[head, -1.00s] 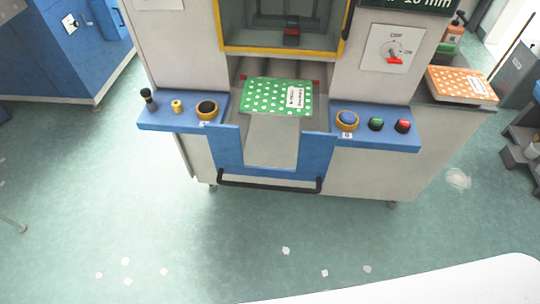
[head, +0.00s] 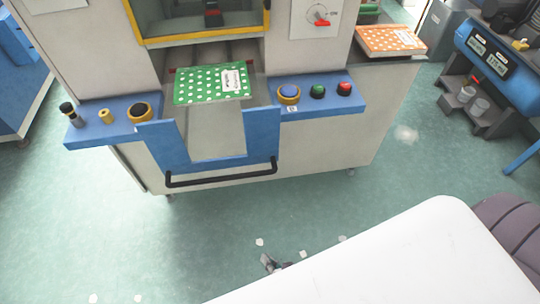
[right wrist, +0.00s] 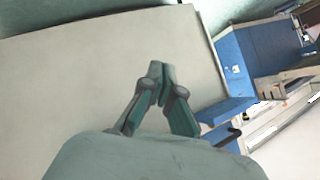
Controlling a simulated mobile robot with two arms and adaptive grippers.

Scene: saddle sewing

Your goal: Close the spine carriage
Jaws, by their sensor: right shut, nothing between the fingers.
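The spine carriage (head: 261,146) has a blue U-shaped front and a black bar handle (head: 221,178). It stands out from the front of the grey machine. A green book with white dots (head: 205,87) and a white label lies at the inner end of the carriage. My right gripper (head: 268,262) shows small at the bottom of the head view, in front of the handle and apart from it. In the right wrist view its fingers (right wrist: 161,72) are shut and empty. The blue front and the handle (right wrist: 228,137) show there on the right. My left gripper is not in view.
The machine's blue side ledges carry a blue button (head: 289,91), a green button (head: 317,91), a red button (head: 344,88) and knobs. An orange dotted book (head: 391,40) lies at right. Green floor (head: 110,230) before the machine is clear apart from scraps.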

